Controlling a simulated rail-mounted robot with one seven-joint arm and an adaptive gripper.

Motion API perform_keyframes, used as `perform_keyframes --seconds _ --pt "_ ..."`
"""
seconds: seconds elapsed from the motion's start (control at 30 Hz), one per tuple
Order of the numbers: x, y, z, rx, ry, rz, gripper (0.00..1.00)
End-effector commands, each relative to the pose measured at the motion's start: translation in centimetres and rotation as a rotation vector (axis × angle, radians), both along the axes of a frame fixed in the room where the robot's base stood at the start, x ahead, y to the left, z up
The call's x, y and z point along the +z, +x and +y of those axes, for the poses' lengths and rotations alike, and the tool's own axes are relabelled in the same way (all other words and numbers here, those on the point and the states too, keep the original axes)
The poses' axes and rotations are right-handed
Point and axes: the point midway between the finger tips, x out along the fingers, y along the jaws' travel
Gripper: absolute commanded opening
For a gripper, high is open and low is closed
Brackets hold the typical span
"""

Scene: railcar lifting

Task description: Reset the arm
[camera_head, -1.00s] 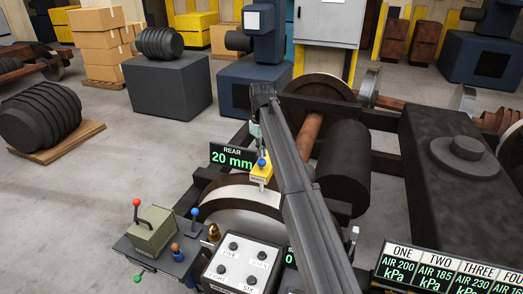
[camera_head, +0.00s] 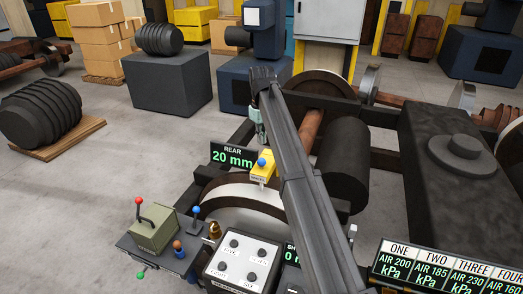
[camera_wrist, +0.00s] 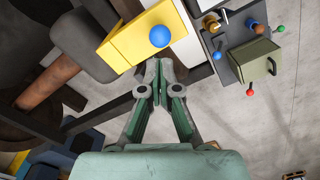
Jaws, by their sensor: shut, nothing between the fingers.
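My gripper (camera_wrist: 158,75) is shut and empty in the wrist view. Its tips point toward a yellow box with a blue knob (camera_wrist: 140,35), apparently just short of it; whether they touch cannot be told. In the head view my arm reaches in from the lower right, and the greenish gripper (camera_head: 262,138) hangs at its far end, just above and behind the yellow box (camera_head: 263,168). My arm hides part of the bogie behind it.
A "REAR 20 mm" display (camera_head: 233,157) stands left of the yellow box. A lever console (camera_head: 158,240) and a white button box (camera_head: 240,262) are in front. Pressure displays (camera_head: 440,270) are at lower right. Open floor (camera_head: 90,190) lies to the left.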

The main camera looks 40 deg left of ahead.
Motion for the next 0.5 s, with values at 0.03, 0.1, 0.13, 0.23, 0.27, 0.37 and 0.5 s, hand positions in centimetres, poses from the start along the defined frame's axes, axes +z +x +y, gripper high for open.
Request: perform_keyframes --seconds 0.03,0.1,0.13,0.23,0.27,0.37,0.5 --pt "0.0 0.0 0.0 0.000 0.000 0.000 0.00" --pt "0.0 0.0 0.0 0.000 0.000 0.000 0.00" --pt "0.0 0.0 0.0 0.000 0.000 0.000 0.00" --pt "0.0 0.0 0.0 0.000 0.000 0.000 0.00" --pt "0.0 0.0 0.0 0.000 0.000 0.000 0.00" --pt "-0.9 0.5 -1.2 -0.018 -0.001 0.000 0.00" --pt "-4.2 2.3 -5.3 -0.087 -0.003 0.002 0.00"
